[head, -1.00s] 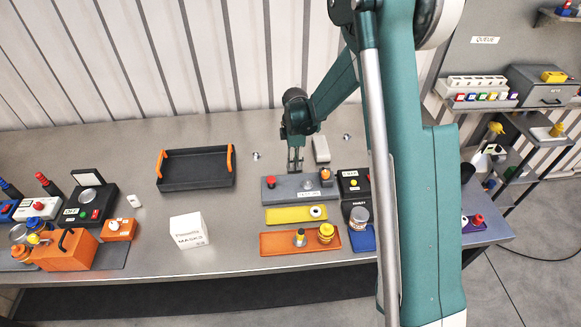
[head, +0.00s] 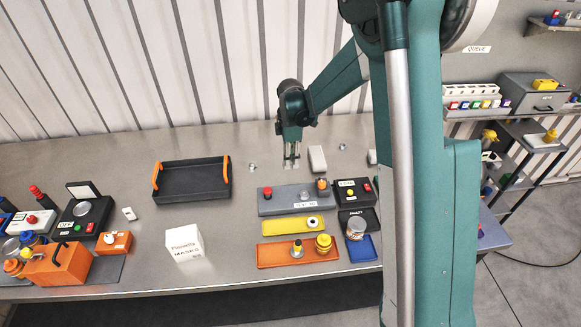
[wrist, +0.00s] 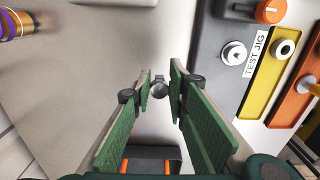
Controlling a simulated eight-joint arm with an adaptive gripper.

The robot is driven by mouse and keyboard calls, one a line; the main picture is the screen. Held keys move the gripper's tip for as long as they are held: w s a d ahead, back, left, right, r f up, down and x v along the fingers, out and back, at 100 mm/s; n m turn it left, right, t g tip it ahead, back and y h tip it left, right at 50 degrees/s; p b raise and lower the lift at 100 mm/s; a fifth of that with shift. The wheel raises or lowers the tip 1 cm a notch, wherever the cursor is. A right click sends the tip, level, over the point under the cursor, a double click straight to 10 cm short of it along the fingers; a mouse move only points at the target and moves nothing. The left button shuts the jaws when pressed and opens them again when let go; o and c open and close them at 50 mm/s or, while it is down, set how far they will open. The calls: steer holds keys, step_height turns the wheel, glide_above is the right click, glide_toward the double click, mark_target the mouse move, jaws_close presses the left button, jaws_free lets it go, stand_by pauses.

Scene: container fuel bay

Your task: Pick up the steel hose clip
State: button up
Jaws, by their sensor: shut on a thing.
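The steel hose clip (wrist: 158,87) is a small grey ring-like piece between my fingertips in the wrist view. My gripper (wrist: 160,90) is shut on it, with green finger pads on either side. In the head view my gripper (head: 291,157) points down behind the grey test jig (head: 266,208), left of a pale block (head: 317,159). The clip is too small to make out there, and its height above the bench is unclear.
A black tray with orange handles (head: 193,192) lies to the left. Small steel pieces lie loose left (head: 252,167) and right (head: 342,147) of my gripper. Yellow (head: 275,228) and orange (head: 268,258) trays stand in front of the jig. The bench between tray and jig is mostly clear.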

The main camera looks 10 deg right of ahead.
steer(key=shift+r, duration=1.4)
steer(key=shift+r, duration=0.1)
steer(key=shift+r, duration=0.5)
step_height(320, 180, up, 5)
steer(key=w+a+n, duration=0.2)
steer(key=w+a, duration=0.2)
steer(key=a, duration=1.2)
steer(key=a+n, duration=0.2)
steer(key=a, duration=1.8)
step_height(320, 180, down, 5)
steer(key=shift+f, duration=0.2)
